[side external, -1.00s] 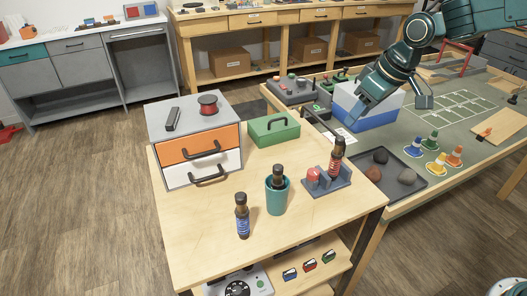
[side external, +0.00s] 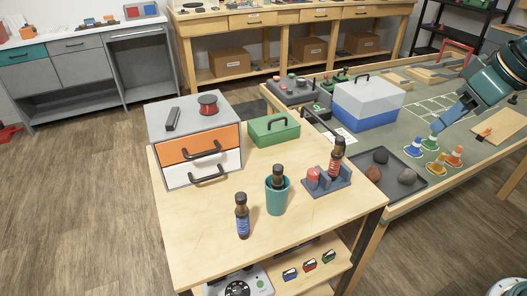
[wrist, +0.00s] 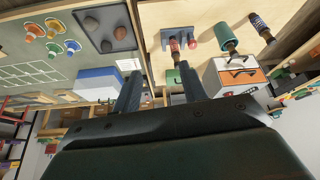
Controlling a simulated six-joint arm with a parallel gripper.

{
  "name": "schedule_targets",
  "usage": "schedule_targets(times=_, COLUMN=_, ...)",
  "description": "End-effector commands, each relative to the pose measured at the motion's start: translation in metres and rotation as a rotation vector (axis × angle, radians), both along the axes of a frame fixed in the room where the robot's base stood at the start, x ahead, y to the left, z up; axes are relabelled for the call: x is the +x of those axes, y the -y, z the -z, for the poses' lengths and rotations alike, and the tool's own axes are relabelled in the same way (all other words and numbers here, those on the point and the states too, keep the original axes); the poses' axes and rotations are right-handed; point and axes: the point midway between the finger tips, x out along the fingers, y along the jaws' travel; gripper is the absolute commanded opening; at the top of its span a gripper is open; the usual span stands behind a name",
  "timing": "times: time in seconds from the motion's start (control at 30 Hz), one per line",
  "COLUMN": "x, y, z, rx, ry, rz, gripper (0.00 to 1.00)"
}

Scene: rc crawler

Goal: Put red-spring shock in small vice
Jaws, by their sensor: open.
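The red-spring shock (side external: 336,161) stands nearly upright at the small blue-grey vice (side external: 341,185) on the wooden bench. Its lower end is hidden by the vice, so I cannot tell whether the jaws grip it. A red rounded part (side external: 313,177) sits at the vice's left side. In the wrist view the shock (wrist: 174,47) shows small and far off, beside the vice (wrist: 192,40). My gripper (side external: 452,118) is at the right, above the green-topped table near the cones, well apart from the shock. In the wrist view my gripper (wrist: 160,95) has spread fingers with nothing between them.
A teal cup (side external: 277,198) holds a dark-topped shock, and a blue-spring shock (side external: 242,217) stands left of it. A green box (side external: 273,130) and drawer unit (side external: 196,148) are behind. A toolbox (side external: 367,101), rock tray (side external: 418,187) and cones (side external: 433,162) occupy the table.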

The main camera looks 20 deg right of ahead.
Motion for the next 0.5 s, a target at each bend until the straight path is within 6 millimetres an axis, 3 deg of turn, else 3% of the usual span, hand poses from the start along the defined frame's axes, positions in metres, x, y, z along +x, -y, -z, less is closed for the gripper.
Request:
schedule_targets(times=0.3, x=-0.078, y=0.016, z=0.003, rx=0.009, ry=0.034, rz=0.096, gripper=0.43)
schedule_targets(times=0.5, x=-0.109, y=0.021, z=0.012, rx=0.014, ry=0.044, rz=0.136, gripper=0.43)
